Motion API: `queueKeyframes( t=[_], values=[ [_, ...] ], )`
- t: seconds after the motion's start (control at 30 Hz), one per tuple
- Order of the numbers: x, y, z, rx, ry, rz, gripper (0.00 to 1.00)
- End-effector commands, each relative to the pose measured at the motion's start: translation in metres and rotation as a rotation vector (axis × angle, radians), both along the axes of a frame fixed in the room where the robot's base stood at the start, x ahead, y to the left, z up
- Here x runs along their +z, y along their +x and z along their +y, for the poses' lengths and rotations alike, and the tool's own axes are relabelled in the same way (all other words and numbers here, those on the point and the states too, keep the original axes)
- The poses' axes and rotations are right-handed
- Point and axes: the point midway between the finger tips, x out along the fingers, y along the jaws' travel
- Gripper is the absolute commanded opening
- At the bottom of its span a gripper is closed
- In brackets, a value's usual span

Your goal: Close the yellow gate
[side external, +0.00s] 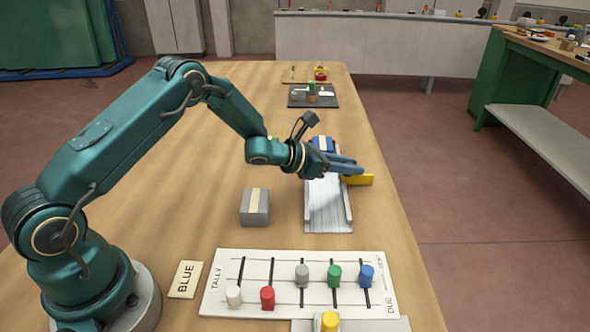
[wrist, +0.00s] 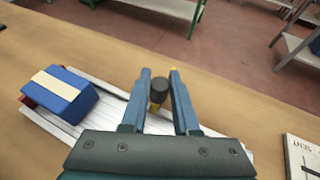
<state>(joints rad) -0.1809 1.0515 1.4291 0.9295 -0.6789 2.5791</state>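The yellow gate (side external: 358,180) sticks out past the right edge of the pale ribbed conveyor (side external: 328,205) in the side view. My gripper (side external: 359,166) is at the gate, its fingers pointing right over the conveyor. In the wrist view, the two fingers of my gripper (wrist: 160,72) stand apart with a dark round knob (wrist: 158,90) between them. A sliver of yellow (wrist: 174,69) shows by the fingertips. The gripper looks open; contact with the knob cannot be made out. My fingers and palm hide part of the gate and conveyor.
A blue block with a cream band (wrist: 62,88) sits on the conveyor, beyond my gripper in the side view. A grey block (side external: 255,208) stands left of the conveyor. A tally board (side external: 215,292) with several coloured pegs lies nearer. The table right of the gate is clear.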

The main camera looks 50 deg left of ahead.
Motion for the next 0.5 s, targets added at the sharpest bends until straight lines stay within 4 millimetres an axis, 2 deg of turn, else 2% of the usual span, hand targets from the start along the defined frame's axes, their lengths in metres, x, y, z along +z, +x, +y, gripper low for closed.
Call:
queueKeyframes(
  t=[0.03,0.07,0.5],
  values=[
    [0.0001,0.0,0.0,0.0,0.0,0.0,0.06],
    [0.0001,0.0,0.0,0.0,0.0,0.0,0.0],
    [0.0003,-0.0001,-0.0001,0.0,0.0,-0.001,0.0]
  ],
)
